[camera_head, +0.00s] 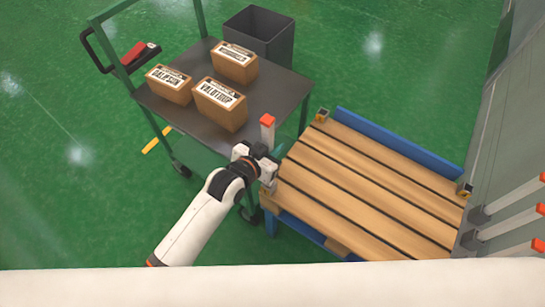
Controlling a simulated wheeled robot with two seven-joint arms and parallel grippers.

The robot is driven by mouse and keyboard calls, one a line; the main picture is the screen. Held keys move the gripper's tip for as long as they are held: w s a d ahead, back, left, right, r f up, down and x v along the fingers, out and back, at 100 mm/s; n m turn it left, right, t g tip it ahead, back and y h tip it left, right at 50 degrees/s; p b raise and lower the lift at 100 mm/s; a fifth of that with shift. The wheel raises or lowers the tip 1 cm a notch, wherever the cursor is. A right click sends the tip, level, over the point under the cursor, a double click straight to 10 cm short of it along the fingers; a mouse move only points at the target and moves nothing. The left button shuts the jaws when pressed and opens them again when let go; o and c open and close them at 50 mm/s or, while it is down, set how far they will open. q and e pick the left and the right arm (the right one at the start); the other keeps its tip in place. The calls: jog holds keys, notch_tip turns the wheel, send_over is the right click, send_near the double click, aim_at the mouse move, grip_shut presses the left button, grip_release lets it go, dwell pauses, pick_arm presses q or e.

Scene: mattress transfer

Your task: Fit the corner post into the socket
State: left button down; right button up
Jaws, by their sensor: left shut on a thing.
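My left gripper (262,160) is shut on a grey corner post (267,137) with an orange top. The post stands about upright at the near left corner of the slatted wooden pallet (365,185). A small metal socket (268,187) shows at that corner, just below the gripper. The gripper hides the post's lower end, so I cannot tell whether it is inside the socket. Other corner sockets show at the far left (321,115) and far right (464,190), with no post in them. My right gripper is not in view.
A green-framed cart (190,125) stands left of the pallet, carrying three cardboard boxes (221,104) and a red and black tool (140,54). A dark bin (259,32) stands behind. Several orange-tipped posts (512,197) stick out at the right, beside a grey panel (497,130).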

pick_arm(q)
jog(key=shift+f+b, duration=0.3)
jog(key=shift+f, duration=1.55)
jog(key=c, duration=1.3)
grip_release()
